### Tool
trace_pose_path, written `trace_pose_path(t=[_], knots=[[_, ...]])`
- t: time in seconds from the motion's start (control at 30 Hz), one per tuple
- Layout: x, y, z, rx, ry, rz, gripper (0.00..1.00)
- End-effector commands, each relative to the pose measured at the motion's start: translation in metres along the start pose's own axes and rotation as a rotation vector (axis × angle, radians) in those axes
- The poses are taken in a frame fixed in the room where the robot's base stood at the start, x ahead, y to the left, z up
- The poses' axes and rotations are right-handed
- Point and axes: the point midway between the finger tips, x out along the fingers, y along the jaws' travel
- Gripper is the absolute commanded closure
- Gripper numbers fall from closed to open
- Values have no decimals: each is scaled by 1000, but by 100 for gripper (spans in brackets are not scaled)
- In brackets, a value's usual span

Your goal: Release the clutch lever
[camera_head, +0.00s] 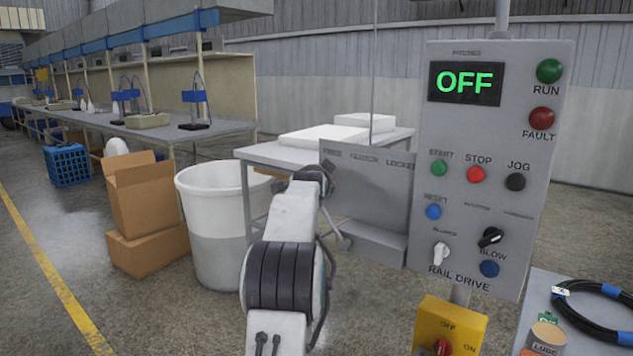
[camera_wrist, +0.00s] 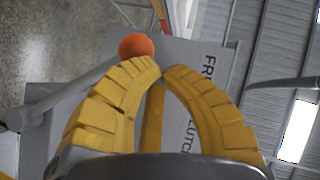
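The clutch lever shows in the wrist view as an orange ball knob (camera_wrist: 136,46) with a grey rod running to the lower left. Behind it is the grey clutch plate (camera_wrist: 195,60), partly lettered "FR..." and "...LUTCH". In the head view this plate (camera_head: 385,185) reads FREE, CLUTCH, LOCKED, and my arm hides the lever there. My gripper (camera_wrist: 164,68) has yellow ribbed fingers whose tips nearly meet, with no knob between them. The knob appears just beside the left fingertip; I cannot tell whether they touch. A yellow strip shows between the fingers.
A control panel (camera_head: 490,130) showing OFF stands right of the plate, above a yellow switch box (camera_head: 450,325). A black hose coil (camera_head: 600,310) lies at lower right. A white bin (camera_head: 215,225), cardboard boxes (camera_head: 140,200) and a table (camera_head: 265,155) are on the left and behind.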

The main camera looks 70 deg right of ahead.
Motion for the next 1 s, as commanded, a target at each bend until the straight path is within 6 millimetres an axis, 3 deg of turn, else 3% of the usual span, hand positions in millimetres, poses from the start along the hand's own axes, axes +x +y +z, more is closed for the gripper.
trace_pose_path(t=[0.7,1.0], knots=[[1,1,3,0,-2,-4,100],[-12,-16,-1,0,-5,-6,100]])
